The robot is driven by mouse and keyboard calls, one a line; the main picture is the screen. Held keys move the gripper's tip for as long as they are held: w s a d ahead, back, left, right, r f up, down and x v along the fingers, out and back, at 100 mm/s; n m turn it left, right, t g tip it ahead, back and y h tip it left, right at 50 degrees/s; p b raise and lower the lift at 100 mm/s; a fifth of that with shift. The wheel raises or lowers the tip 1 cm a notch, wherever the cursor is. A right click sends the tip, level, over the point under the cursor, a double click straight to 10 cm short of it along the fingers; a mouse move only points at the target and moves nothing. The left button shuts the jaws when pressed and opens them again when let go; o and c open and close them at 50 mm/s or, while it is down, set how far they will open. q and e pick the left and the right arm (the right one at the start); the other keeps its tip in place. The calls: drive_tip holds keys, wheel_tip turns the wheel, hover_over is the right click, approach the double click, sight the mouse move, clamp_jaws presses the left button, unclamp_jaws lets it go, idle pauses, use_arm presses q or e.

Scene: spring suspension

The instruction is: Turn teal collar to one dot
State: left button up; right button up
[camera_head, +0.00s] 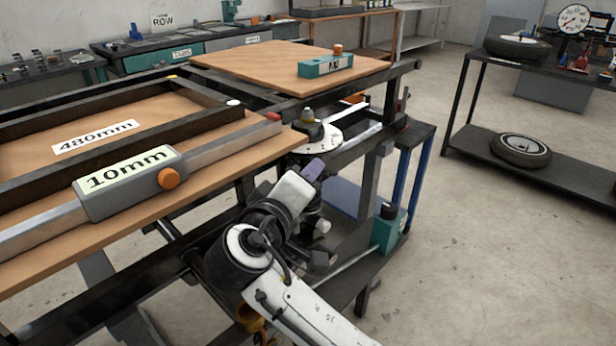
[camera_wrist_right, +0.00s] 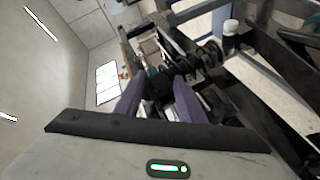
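My right gripper (camera_head: 313,169), with purple fingers, reaches under the frame's near right corner, just below a round white plate (camera_head: 318,137) with a grey and yellow knob (camera_head: 308,116). In the right wrist view the gripper (camera_wrist_right: 160,84) has its two purple fingers apart. A dark teal part, probably the teal collar (camera_wrist_right: 157,82), shows between or just beyond the fingertips; contact cannot be made out. A black coil spring (camera_wrist_right: 183,62) shows beside it. The collar and its dots are hidden in the head view. My left gripper is not in view.
The black frame carries wooden boards, a grey slider marked 10mm (camera_head: 128,181) and a teal block (camera_head: 325,66). A teal box (camera_head: 388,229) sits low on the frame's right side. A shelf with a wheel (camera_head: 521,149) stands at right. Floor between is clear.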

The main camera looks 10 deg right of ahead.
drive_tip(key=v, duration=0.8)
drive_tip(key=shift+s+a, duration=0.2)
drive_tip(key=shift+s, duration=0.1)
